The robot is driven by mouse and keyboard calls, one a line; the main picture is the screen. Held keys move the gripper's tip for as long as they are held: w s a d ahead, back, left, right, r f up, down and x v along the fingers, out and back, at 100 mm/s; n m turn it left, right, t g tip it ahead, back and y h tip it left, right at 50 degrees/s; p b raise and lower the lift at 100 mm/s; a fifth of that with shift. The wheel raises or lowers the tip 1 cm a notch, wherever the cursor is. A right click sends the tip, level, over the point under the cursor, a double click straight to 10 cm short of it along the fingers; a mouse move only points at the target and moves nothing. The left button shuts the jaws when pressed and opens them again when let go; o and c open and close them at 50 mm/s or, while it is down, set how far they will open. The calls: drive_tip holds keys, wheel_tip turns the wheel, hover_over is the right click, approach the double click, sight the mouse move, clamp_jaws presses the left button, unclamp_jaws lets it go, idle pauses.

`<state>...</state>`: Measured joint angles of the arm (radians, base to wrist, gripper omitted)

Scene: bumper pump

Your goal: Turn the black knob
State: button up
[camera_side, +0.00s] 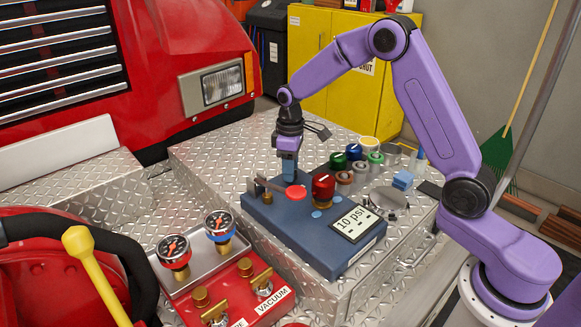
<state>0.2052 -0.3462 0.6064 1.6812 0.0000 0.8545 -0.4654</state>
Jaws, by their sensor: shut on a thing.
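My gripper (289,178) points straight down over the back left part of a dark blue box (300,234). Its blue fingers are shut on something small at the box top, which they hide. I cannot make out a separate black knob; it may be what the fingers cover. Beside the fingers lie a grey bar (268,186) and a flat red disc (296,193). A red knob (323,187) on a brass base stands just right of the disc. A "10 psi" display (355,224) is on the box's right part.
Green, blue and white-topped caps and fittings (353,152) stand behind the box on the diamond plate (215,157). A small light blue block (403,180) lies to the right. A red gauge panel (228,285) with two gauges and brass valves is at the front left.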

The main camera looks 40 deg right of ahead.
drive_tip(key=shift+r, duration=0.1)
drive_tip(key=o, duration=1.1)
drive_tip(key=shift+c, duration=0.2)
wheel_tip(320, 180, up, 17)
drive_tip(key=shift+r, duration=0.2)
